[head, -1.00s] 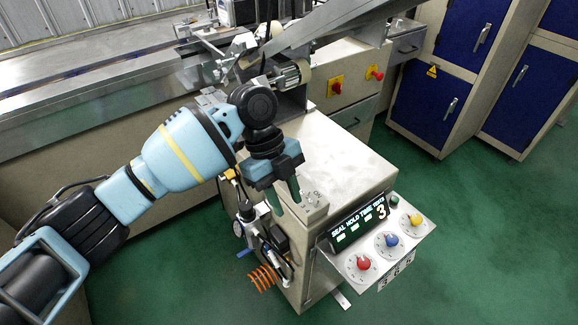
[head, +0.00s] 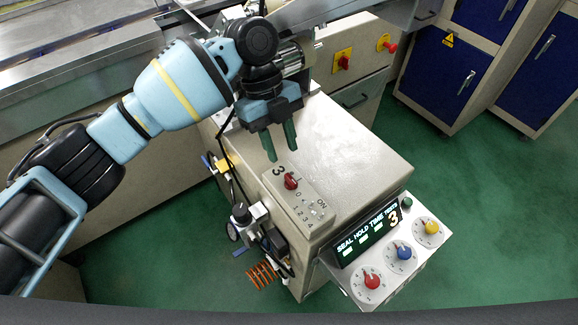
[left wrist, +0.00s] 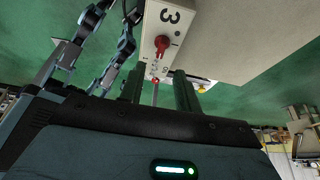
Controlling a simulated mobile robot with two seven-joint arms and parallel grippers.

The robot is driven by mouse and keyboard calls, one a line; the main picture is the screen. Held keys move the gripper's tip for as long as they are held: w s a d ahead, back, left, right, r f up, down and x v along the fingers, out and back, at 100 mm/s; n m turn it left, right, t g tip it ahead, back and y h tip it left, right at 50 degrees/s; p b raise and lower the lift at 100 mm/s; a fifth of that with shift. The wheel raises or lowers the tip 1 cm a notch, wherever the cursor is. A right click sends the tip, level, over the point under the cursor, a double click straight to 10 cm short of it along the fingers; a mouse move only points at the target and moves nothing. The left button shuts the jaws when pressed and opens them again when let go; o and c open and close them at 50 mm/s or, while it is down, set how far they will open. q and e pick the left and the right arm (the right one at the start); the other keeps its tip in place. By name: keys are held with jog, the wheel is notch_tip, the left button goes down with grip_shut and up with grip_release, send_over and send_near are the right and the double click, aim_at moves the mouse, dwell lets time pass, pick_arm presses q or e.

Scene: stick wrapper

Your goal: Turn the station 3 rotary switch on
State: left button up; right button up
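The station 3 rotary switch (head: 291,181) is a red knob on a beige box (head: 283,203) marked with a 3, several position marks and ON. The box sits on the near left corner of the machine top. In the left wrist view the red knob (left wrist: 162,42) shows beyond the fingers, below the 3. My left gripper (head: 281,155) points down just behind the switch, its two dark green fingers apart and empty. The fingertips look close to the knob but not touching it. My left gripper also shows in the left wrist view (left wrist: 158,85). My right gripper is out of view.
A tilted panel (head: 405,265) with a display and red, blue and yellow dials juts out at the front right. Hoses and an orange coil (head: 262,274) hang at the left side. The machine top (head: 355,160) right of the switch is clear.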

aim_at(291, 178)
pick_arm(q)
jog(key=x, duration=0.7)
jog(key=shift+f, duration=0.25)
jog(key=shift+c, duration=0.3)
grip_shut()
